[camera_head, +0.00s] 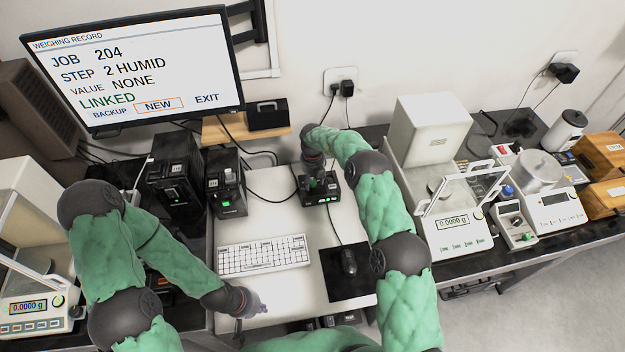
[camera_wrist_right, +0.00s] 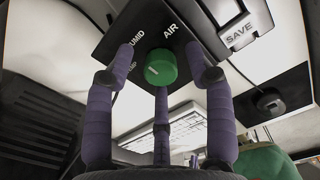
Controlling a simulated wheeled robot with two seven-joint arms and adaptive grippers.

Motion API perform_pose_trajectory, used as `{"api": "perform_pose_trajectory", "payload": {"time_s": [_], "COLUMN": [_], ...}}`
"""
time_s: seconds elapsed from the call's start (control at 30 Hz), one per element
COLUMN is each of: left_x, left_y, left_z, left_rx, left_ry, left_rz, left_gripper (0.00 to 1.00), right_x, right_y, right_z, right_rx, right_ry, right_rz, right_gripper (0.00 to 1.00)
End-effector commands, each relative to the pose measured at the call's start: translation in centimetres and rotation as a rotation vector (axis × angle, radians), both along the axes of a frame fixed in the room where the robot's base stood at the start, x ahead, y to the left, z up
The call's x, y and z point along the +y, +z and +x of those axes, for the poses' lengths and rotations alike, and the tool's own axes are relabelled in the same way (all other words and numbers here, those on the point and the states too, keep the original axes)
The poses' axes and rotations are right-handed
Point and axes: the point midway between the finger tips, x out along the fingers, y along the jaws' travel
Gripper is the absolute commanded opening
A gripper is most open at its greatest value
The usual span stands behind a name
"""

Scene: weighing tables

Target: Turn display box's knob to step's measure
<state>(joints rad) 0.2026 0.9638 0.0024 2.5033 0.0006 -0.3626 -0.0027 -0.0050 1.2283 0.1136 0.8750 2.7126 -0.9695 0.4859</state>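The monitor (camera_head: 140,65) reads JOB 204, STEP 2 HUMID, VALUE NONE, LINKED. The display box (camera_head: 318,198), black with small green digits, stands behind the keyboard under my right gripper (camera_head: 316,172). In the right wrist view the box face (camera_wrist_right: 205,22) carries the labels HUMID, AIR, a partly hidden one ending in MP, and a SAVE button (camera_wrist_right: 238,33). Its green knob (camera_wrist_right: 160,67) has a pale mark on its left half; its exact direction is hard to tell. My right gripper's purple fingers stand around the knob, open, with gaps beside it. My left gripper (camera_head: 258,306) is low beside the keyboard; its opening is unclear.
A white keyboard (camera_head: 262,255) lies in front of the box, with a mouse (camera_head: 348,262) on a black mat to its right. Black units (camera_head: 226,182) stand to the left. Balances (camera_head: 462,225) stand on the right and at the far left (camera_head: 30,303).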

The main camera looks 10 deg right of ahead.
Motion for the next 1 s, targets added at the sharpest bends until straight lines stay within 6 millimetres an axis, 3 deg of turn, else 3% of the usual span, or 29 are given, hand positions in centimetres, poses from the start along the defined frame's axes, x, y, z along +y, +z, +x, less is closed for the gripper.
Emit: {"api": "perform_pose_trajectory", "payload": {"time_s": [0.27,0.7,1.0], "left_x": [0.0,0.0,0.0], "left_y": [0.0,0.0,0.0], "left_z": [0.0,0.0,0.0], "left_rx": [0.0,0.0,0.0], "left_ry": [0.0,0.0,0.0], "left_rz": [0.0,0.0,0.0], "left_gripper": [0.0,0.0,0.0], "right_x": [0.0,0.0,0.0], "right_y": [1.3,9.4,11.9], "right_z": [0.1,0.0,0.0], "right_rx": [-0.001,-0.002,0.0], "right_ry": [0.0,0.0,0.0], "right_rz": [0.0,0.0,0.0], "right_gripper": [0.54,0.54,0.54]}}
